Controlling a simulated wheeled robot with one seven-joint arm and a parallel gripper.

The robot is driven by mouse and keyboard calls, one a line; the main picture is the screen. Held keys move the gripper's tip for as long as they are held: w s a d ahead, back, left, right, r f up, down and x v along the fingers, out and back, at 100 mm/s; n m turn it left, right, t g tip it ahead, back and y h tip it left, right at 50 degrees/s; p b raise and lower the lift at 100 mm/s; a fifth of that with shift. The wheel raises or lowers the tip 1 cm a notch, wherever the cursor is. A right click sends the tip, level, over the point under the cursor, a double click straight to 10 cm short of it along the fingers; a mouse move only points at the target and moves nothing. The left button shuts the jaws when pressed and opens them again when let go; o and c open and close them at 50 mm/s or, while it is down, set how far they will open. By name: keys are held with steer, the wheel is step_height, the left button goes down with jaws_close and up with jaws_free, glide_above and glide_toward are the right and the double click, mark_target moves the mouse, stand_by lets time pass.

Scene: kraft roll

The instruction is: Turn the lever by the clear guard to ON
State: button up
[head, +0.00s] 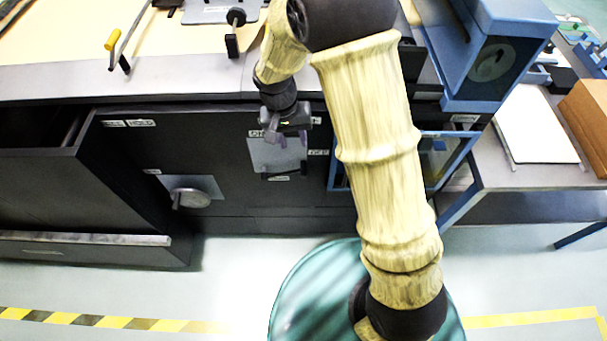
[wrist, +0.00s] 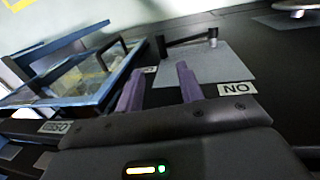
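The lever is a dark bar (wrist: 187,40) on a light grey plate (wrist: 222,62) on the black cabinet front; the plate also shows in the head view (head: 268,156). A label reading ON, upside down in the wrist view (wrist: 237,89), sits at the plate's near edge. The clear guard, a blue-framed pane (wrist: 80,78), is to the lever's left in the wrist view and right of the plate in the head view (head: 438,158). My gripper (wrist: 156,76) has its two purple fingers apart with nothing between them. It is in front of the plate, short of the lever bar.
A round knob on a plate (head: 188,197) is lower left on the cabinet. An open drawer (head: 80,190) juts out at the left. The worktop (head: 180,75) holds a yellow-handled lever (head: 112,40). A side table (head: 525,175) stands at the right.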

mark_target(303, 173)
steer(key=shift+f, duration=0.1)
steer(key=d+f, duration=0.1)
steer(key=f, duration=1)
steer(key=d+f, duration=0.1)
steer(key=f, duration=0.5)
steer(key=shift+s+d, duration=0.1)
steer(key=shift+d, duration=0.25)
jaws_close()
